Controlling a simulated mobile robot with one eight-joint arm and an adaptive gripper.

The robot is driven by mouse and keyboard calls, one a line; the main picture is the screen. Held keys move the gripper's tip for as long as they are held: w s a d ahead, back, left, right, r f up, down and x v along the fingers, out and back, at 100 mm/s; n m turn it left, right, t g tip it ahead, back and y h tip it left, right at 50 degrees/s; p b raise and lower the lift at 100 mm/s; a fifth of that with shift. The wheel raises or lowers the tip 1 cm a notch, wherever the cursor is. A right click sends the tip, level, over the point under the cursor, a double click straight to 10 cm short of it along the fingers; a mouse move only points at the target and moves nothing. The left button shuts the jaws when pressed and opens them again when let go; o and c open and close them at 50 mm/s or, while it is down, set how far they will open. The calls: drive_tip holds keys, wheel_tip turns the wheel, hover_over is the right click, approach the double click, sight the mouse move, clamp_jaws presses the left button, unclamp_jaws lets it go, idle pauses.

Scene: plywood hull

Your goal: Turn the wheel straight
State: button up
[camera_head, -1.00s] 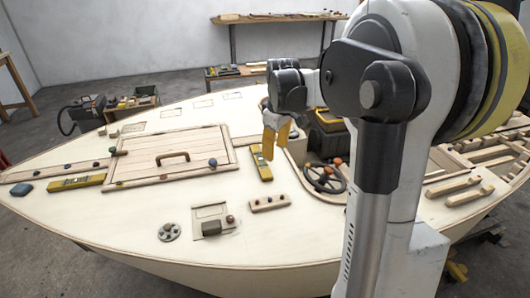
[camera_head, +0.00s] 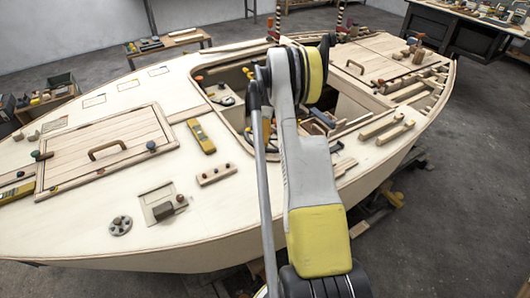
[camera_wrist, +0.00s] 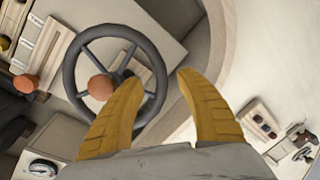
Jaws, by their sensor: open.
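The steering wheel (camera_wrist: 69,72) has a dark grey rim and spokes, with an orange-brown round knob (camera_wrist: 101,87) near its middle in the wrist view. In the head view my arm hides most of the wheel. My gripper (camera_wrist: 160,80) has two yellow fingers spread apart, with nothing visibly held between them. The left finger overlaps the wheel's right part in the picture, its tip inside the rim. The right finger is outside the rim, to its right. I cannot tell whether either finger touches the wheel.
A round gauge (camera_wrist: 40,168) and another orange knob (camera_wrist: 25,84) are left of the wheel. A curved wooden cockpit edge (camera_wrist: 215,50) runs close on the right. On the deck are a closed hatch (camera_head: 105,152), a yellow level (camera_head: 201,137) and a knobbed wooden strip (camera_head: 216,175).

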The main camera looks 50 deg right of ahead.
sight(265, 149)
drive_tip(key=f, duration=0.2)
drive_tip(key=f+b, duration=0.1)
drive_tip(key=f, duration=0.3)
drive_tip(key=shift+s+a+b, duration=0.25)
drive_tip(key=shift+a+b, duration=0.05)
drive_tip(key=shift+a, duration=0.1)
drive_tip(key=shift+r, duration=0.1)
clamp_jaws()
